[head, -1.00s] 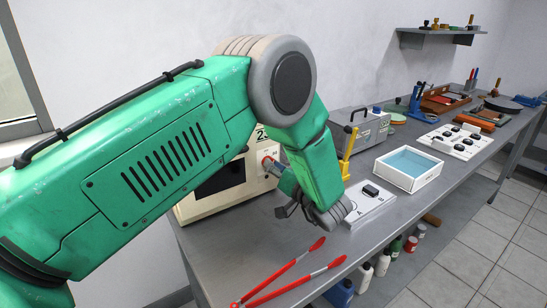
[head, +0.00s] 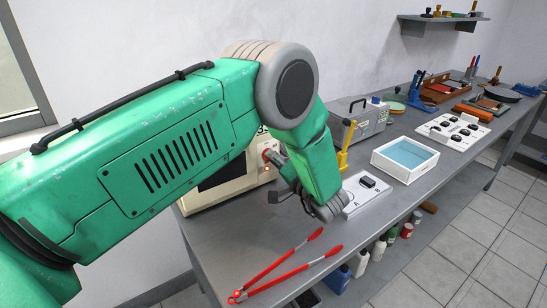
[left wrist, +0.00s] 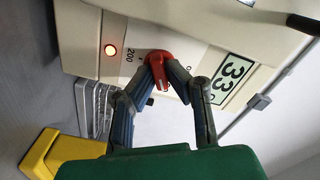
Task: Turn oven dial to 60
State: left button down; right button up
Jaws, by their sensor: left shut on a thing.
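The oven (head: 214,199) is a cream box with a dark window, partly hidden behind my left arm in the head view. Its red dial (head: 267,153) shows at its right side. In the left wrist view the red dial (left wrist: 157,70) sits between my left fingertips, and my left gripper (left wrist: 160,74) is shut on it. The marks 200 and 0 show on the panel around the dial. A display (left wrist: 233,71) on the oven reads 33, turned sideways in this view. My right gripper is not in view.
Red tongs (head: 290,268) lie on the grey bench in front. A white switch board marked A and B (head: 352,203), a yellow upright piece (head: 343,160) and a blue-lined white tray (head: 405,160) stand to the right. A grey metal case (head: 360,122) is behind.

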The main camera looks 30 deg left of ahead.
pick_arm(q)
jog(key=shift+w+d, duration=0.15)
jog(key=c, duration=1.6)
grip_release()
jog(key=shift+c, duration=0.2)
jog(key=shift+o, duration=0.2)
jog(key=shift+w+f, duration=0.1)
jog(key=shift+w, duration=0.05)
jog(key=shift+d, duration=0.1)
jog(key=v, duration=1.2)
jog(key=shift+f, duration=0.15)
